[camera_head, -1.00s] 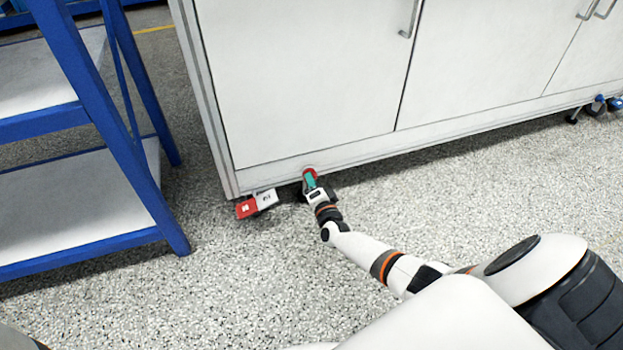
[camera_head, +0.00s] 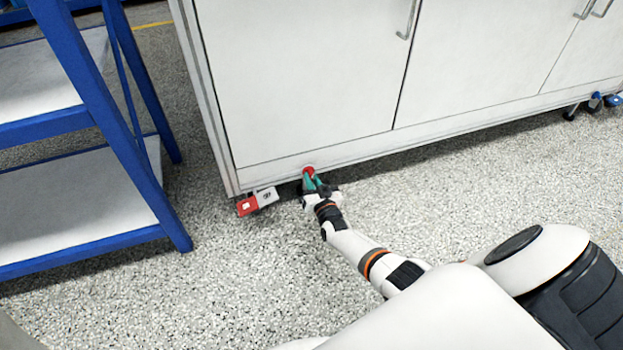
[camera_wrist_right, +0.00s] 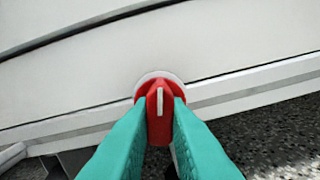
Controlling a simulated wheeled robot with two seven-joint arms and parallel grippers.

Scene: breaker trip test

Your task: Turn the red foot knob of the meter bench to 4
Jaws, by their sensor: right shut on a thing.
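The red foot knob (camera_head: 309,170) sits low on the front of the white meter bench (camera_head: 310,85). In the right wrist view the red knob (camera_wrist_right: 159,112) shows a white pointer line that stands nearly upright in the picture, with a pale dial disc behind it. My right gripper (camera_head: 313,183) has its teal fingers on the two sides of the knob. In the right wrist view the right gripper (camera_wrist_right: 160,125) is shut on the knob's grip. No scale numbers can be read. My left gripper is not in view.
A red and white tag-like piece (camera_head: 257,201) is at the bench's lower left corner, left of my gripper. A blue shelf rack (camera_head: 150,190) stands at the left. Blue foot parts (camera_head: 596,101) show at the far right. The speckled floor in front is clear.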

